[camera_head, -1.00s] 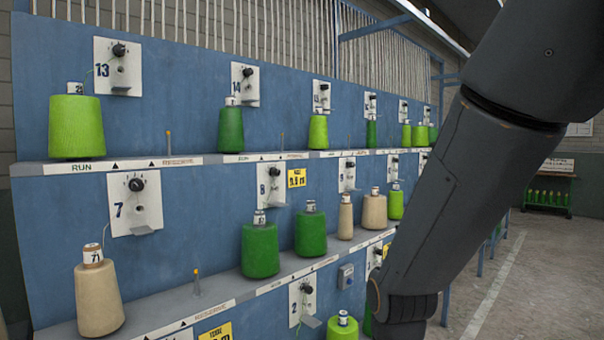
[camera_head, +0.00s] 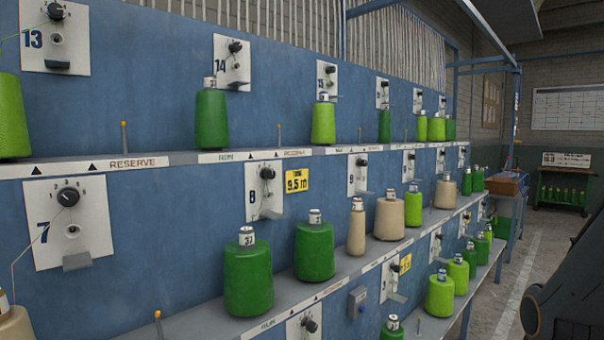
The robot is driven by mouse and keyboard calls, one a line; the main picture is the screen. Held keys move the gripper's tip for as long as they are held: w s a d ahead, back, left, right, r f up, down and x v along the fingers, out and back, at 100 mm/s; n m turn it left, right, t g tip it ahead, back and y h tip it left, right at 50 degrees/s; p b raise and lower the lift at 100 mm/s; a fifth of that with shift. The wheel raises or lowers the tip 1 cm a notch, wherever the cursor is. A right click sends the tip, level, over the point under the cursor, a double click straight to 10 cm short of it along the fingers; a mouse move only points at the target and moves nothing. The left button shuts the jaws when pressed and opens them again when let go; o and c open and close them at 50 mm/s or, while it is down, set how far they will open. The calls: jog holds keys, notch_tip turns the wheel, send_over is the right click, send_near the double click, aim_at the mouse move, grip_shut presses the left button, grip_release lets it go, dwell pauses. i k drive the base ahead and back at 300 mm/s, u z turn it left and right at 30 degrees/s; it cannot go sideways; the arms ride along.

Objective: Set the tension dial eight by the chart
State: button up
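The tension dial eight (camera_head: 267,173) is a black knob at the top of a white plate (camera_head: 252,206) marked 8, on the middle row of the blue panel. The plate has a small metal ledge low down. The dial's exact setting is too small to read. A white gridded chart (camera_head: 568,108) hangs on the far wall at right; its writing cannot be read. Another small board (camera_head: 566,160) stands on a dark green rack below it. Part of my dark arm shows at the lower right edge. My gripper is out of view.
Dial plate 7 (camera_head: 70,222) is to the left, plate 9 (camera_head: 357,174) to the right. Dark green cones (camera_head: 248,278) and tan cones (camera_head: 389,217) stand on the shelf below dial eight. A yellow tag (camera_head: 297,181) is beside it. Open floor (camera_head: 520,270) lies at right.

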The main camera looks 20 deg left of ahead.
aim_at(269, 174)
jog(key=u, duration=0.1)
jog(key=i, duration=0.6)
jog(key=u, duration=0.8)
jog(key=i, duration=0.45)
jog(key=u, duration=0.5)
